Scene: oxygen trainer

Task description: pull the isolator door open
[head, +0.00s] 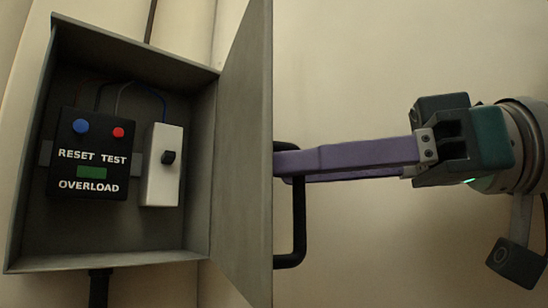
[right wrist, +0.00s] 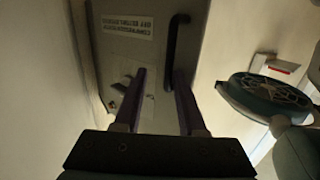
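The isolator door (head: 240,150) stands swung out from its grey box, seen steeply from its inner side in the head view. Its black bar handle (head: 299,225) is on the outer face, and also shows in the right wrist view (right wrist: 175,40). My right gripper (head: 282,164) reaches in from the right, its purple fingertips at the upper part of the handle. In the right wrist view the fingers are apart, with the handle's near end close to the right-hand fingertip. Whether they touch it I cannot tell. My left gripper is not in view.
Inside the open box (head: 130,258) are a black overload unit (head: 95,155) with blue and red buttons and a white switch (head: 163,165) with a black knob. A white label (right wrist: 122,35) is on the door's outer face. The wall right of the door is bare.

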